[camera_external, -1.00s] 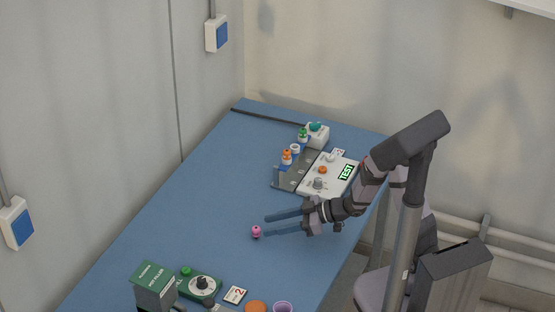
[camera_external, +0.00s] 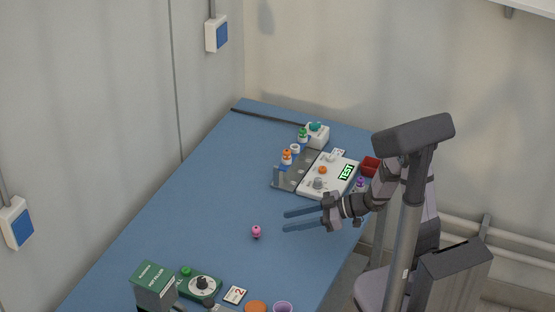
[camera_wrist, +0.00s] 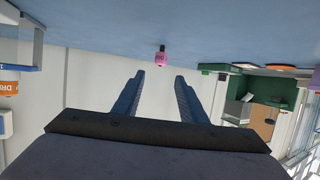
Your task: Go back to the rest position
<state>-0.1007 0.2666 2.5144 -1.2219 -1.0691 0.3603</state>
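My gripper (camera_external: 287,221) is open and empty above the right part of the blue table (camera_external: 200,190). Its two blue fingers point left in the external view. In the wrist view the fingers (camera_wrist: 158,82) are spread apart with nothing between them. A small pink bottle (camera_external: 256,231) stands on the table to the left of the fingertips, apart from them. It also shows in the wrist view (camera_wrist: 161,57), beyond the fingertips.
A grey rack with small bottles (camera_external: 287,158) and a white test panel (camera_external: 325,175) stand behind my gripper. A red bin (camera_external: 370,166) is at the right edge. A green box (camera_external: 153,285) and a green dial unit (camera_external: 201,286) are at the front. The table's left middle is clear.

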